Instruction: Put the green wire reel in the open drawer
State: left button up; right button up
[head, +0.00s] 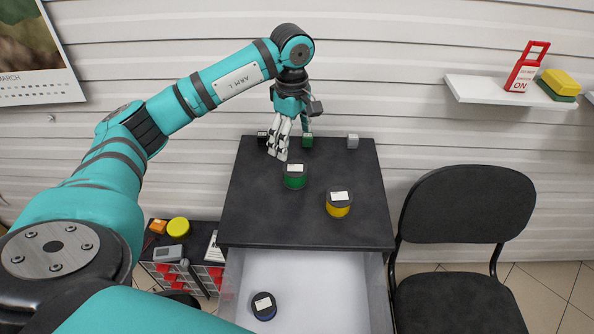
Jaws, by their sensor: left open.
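The green wire reel (295,182) stands on the dark cabinet top, left of the middle, with a white label and a dark upper rim. The open drawer (326,278) is pulled out below the front edge of the cabinet top, with a pale interior. A dark blue reel (264,308) lies in its left part. My left gripper (289,150) points down above the back left of the cabinet top, open and empty, just behind the green reel. From this angle I cannot tell how high its fingertips are. My right gripper is out of view.
A yellow wire reel (339,204) stands right of the green one on the cabinet top (262,220). A black chair (465,210) stands close on the right. A low unit with small drawers (190,275) is at left.

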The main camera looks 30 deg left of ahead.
aim_at(295, 168)
pick_arm(q)
notch_tip(295, 168, down, 6)
jog(key=shift+r+p, duration=0.1)
jog(key=shift+p, duration=0.55)
jog(key=shift+s+d+f+p, duration=0.1)
jog(key=shift+d+f+p, duration=0.1)
jog(key=shift+f+p, duration=0.1)
jog(key=f, duration=0.1)
jog(key=f+p, duration=0.1)
jog(key=f, duration=0.1)
jog(key=shift+s+d+f+p, duration=0.1)
jog(key=shift+d+f+p, duration=0.2)
jog(key=shift+p, duration=0.1)
jog(key=shift+a+f, duration=0.1)
jog(key=shift+f, duration=0.4)
jog(key=c, duration=1.5)
jog(key=shift+o, duration=0.2)
jog(key=shift+r, duration=0.1)
